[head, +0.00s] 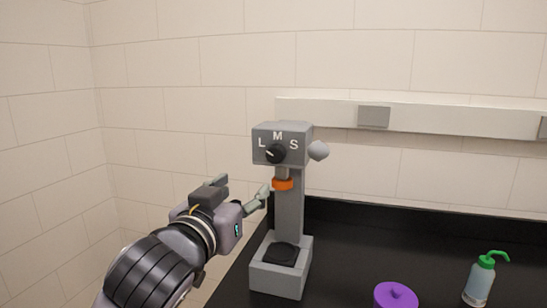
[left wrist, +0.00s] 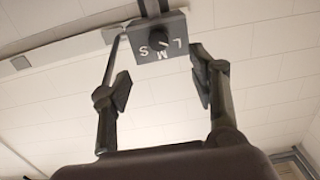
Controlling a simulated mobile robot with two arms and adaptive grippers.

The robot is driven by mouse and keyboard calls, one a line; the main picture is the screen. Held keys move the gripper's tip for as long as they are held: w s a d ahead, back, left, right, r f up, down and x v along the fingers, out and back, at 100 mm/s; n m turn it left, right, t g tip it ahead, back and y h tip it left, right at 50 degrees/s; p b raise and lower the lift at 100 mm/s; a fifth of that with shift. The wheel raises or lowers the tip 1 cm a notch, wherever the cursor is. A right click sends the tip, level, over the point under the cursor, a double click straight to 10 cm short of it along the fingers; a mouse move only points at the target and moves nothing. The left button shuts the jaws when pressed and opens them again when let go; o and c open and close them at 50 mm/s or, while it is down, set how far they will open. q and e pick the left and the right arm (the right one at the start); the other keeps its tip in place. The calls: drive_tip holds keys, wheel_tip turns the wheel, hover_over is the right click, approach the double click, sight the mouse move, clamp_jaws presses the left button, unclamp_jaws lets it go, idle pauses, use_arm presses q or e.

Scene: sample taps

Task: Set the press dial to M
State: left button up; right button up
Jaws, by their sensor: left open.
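The grey press (head: 290,207) stands on the black bench. Its head carries the letters L, M and S from left to right. The black dial (head: 276,153) sits below the M, and its pale pointer mark slants up and left, toward L. My left gripper (head: 242,187) is open and empty, left of the press column and lower than the dial, apart from it. In the left wrist view the dial (left wrist: 159,38) shows upside down, beyond and above the open fingers (left wrist: 160,84). My right gripper is not in view.
An orange collar (head: 283,184) and a base with a black pad are on the press. A round grey knob (head: 318,151) juts from its right side. A purple lidded jar (head: 395,296) and a green-topped wash bottle (head: 481,280) stand to the right.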

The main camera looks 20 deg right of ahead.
use_arm(q)
drive_tip(key=r, duration=0.1)
drive_tip(key=p, duration=0.4)
approach(274, 156)
drive_tip(key=x, duration=0.7)
drive_tip(key=shift+w+d+r, duration=0.1)
drive_tip(key=shift+w+d, duration=0.05)
drive_tip(key=shift+w, duration=0.1)
drive_tip(key=shift+p+x, duration=0.45)
drive_tip(key=shift+x, duration=0.55)
drive_tip(key=shift+c, duration=0.5)
drive_tip(key=c, duration=1.1)
